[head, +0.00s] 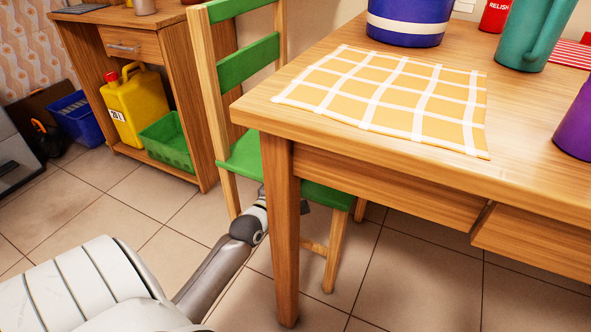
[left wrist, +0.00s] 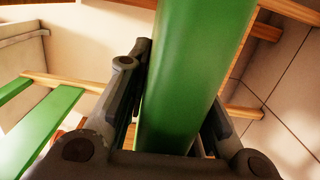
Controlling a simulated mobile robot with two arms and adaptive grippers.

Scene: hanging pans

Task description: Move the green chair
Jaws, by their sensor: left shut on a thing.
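The green chair (head: 249,62), with green slats and seat and light wooden posts, stands at the table's left side, its seat partly under the tabletop. The table leg hides part of the chair. My left gripper (head: 264,205) is low at the chair's seat, partly hidden behind the table leg. In the left wrist view, the fingers of my left gripper (left wrist: 178,95) are on both sides of a green board of the chair (left wrist: 195,70), shut on it. My right gripper is not in view.
The wooden table (head: 400,178) has a checkered cloth (head: 385,95), a blue pot (head: 405,22) and a teal jug (head: 535,35) on top. A wooden cabinet (head: 180,95) with a yellow canister (head: 138,105) and green crate (head: 168,140) stands behind left.

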